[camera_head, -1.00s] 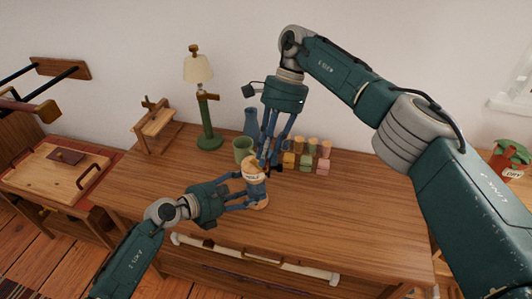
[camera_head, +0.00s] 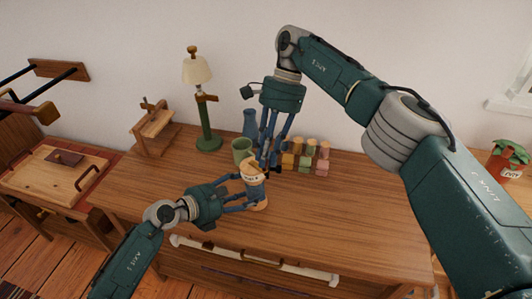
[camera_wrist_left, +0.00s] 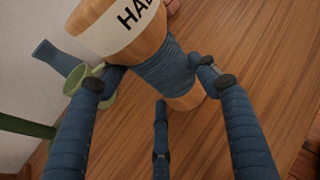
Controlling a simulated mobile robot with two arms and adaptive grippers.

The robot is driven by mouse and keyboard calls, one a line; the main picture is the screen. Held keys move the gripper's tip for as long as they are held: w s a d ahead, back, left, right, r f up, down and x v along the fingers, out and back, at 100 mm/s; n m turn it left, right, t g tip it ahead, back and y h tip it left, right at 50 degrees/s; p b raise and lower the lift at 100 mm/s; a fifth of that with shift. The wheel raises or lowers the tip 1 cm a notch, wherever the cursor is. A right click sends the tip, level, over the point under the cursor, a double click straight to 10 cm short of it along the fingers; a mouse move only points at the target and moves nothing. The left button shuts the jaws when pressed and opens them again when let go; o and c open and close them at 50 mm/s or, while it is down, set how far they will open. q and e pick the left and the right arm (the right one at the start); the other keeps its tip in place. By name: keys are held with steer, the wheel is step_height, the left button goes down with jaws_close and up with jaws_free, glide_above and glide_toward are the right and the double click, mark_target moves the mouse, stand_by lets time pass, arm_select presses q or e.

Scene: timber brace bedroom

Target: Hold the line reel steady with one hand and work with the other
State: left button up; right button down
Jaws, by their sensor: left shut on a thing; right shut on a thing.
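The line reel (camera_head: 257,187) stands on the wooden table, a pale wooden spool wound with blue line, with a lettered light band at its top. My left gripper (camera_head: 242,194) is shut on its side from the left. In the left wrist view the reel (camera_wrist_left: 168,74) leans across the picture between my fingers (camera_wrist_left: 150,88), its blue windings in the middle and its upper end cut off. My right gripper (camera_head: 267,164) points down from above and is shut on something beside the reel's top. Its fingers hide what it holds.
A green cup (camera_head: 242,150), a blue vase (camera_head: 250,122) and a green-based lamp (camera_head: 207,133) stand behind the reel. Several small coloured blocks (camera_head: 322,158) stand close to my right gripper. The table's right side is clear.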

steer(key=shift+a+r, duration=0.15)
steer(key=shift+a, duration=0.05)
steer(key=c, duration=1.7)
jaws_free()
steer(key=shift+o, duration=0.6)
steer(key=shift+d, duration=0.1)
step_height(320, 180, up, 10)
steer(key=shift+s, duration=0.1)
